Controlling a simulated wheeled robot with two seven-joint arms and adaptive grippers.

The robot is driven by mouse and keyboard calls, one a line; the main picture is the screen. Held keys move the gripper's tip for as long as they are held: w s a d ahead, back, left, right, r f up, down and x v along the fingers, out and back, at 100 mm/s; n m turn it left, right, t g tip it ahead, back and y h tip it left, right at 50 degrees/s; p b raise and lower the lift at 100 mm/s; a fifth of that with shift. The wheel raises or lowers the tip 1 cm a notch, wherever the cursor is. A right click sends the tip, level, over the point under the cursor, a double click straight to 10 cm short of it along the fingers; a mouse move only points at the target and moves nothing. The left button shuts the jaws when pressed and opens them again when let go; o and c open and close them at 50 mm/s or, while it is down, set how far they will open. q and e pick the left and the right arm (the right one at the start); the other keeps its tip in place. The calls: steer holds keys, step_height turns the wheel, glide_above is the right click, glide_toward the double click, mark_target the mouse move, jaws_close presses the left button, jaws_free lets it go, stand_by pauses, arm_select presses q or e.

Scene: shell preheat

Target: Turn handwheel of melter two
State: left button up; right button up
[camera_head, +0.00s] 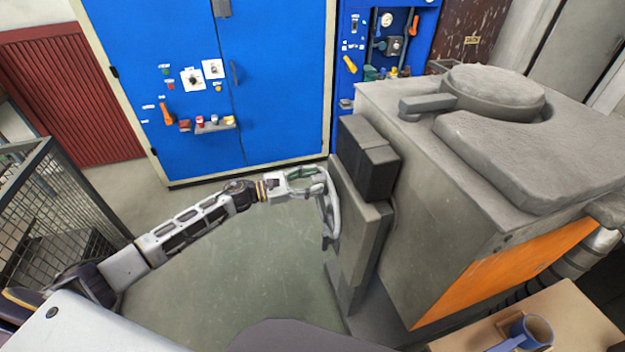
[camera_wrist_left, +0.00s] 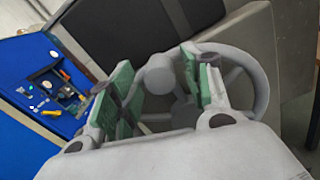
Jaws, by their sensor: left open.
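A grey handwheel (camera_head: 331,205) is mounted on the side of a large grey melter (camera_head: 420,190) and shows nearly edge-on in the head view. In the left wrist view its rim (camera_wrist_left: 264,88) curves past the right finger, and its round hub (camera_wrist_left: 160,74) shows between the fingers. No number on the melter is readable. My left gripper (camera_head: 312,180) is at the upper part of the wheel. In the left wrist view its green-padded fingers (camera_wrist_left: 160,88) are spread apart. Contact with the wheel cannot be told. Part of the rim is hidden. My right gripper is out of view.
A blue cabinet (camera_head: 270,90) with switches and an orange handle stands behind. A wire-mesh cage (camera_head: 70,215) stands at the left. A blue mug (camera_head: 530,332) sits on a wooden surface (camera_head: 580,310) at bottom right. The floor (camera_head: 240,270) left of the melter is clear.

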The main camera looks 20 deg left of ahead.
arm_select(q)
steer(key=shift+w+d, duration=0.1)
steer(key=shift+d, duration=0.1)
jaws_close()
stand_by(0.4)
